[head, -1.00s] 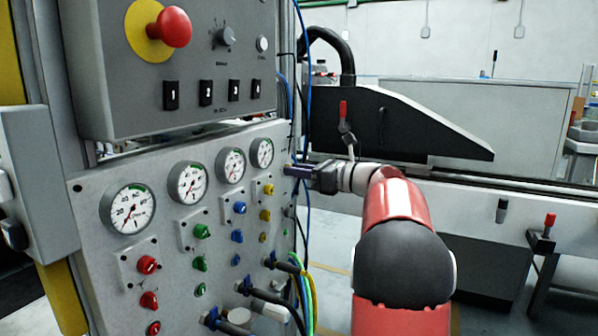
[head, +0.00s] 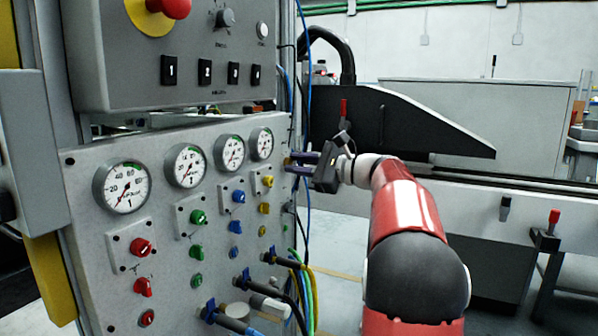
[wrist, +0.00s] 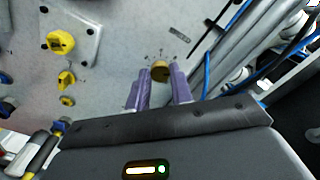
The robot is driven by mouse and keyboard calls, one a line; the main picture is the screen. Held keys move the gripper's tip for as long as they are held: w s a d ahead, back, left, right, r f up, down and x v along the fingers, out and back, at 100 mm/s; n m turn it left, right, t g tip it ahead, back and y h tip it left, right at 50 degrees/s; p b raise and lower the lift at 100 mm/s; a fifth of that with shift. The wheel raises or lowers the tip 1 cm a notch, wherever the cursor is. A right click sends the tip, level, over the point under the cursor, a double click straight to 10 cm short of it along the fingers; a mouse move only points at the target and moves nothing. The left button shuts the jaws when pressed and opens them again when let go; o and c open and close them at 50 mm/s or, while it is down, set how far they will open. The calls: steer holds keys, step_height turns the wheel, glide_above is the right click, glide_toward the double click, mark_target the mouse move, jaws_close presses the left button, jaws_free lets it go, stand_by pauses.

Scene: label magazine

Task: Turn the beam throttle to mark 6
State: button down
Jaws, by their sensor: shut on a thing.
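The beam throttle seems to be the small brass-coloured knob (wrist: 160,71) near the right edge of the grey panel (wrist: 110,75). In the wrist view it sits between the two purple fingertips of my gripper (wrist: 161,76). My gripper is shut on this knob. Small dark marks run around the knob's far side, but their numbers are too small to read. In the head view my gripper (head: 296,162) reaches the panel's right edge from the right, its two fingers one above the other. The knob is mostly hidden there.
Yellow knobs (wrist: 61,42) sit left of my gripper. Blue and grey cables (wrist: 225,45) hang close on its right. The panel also carries several round gauges (head: 122,187) and red, green and blue knobs. A red mushroom button (head: 170,6) is above.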

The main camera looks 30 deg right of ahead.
steer(key=n+b, duration=0.3)
steer(key=n, duration=0.3)
steer(key=shift+f, duration=0.15)
steer(key=shift+b, duration=0.3)
steer(key=c, duration=1.2)
jaws_free()
steer(key=shift+c, duration=0.2)
steer(key=shift+s, duration=0.1)
steer(key=v, duration=0.7)
steer(key=shift+s+d, duration=0.25)
steer(key=shift+d, duration=0.05)
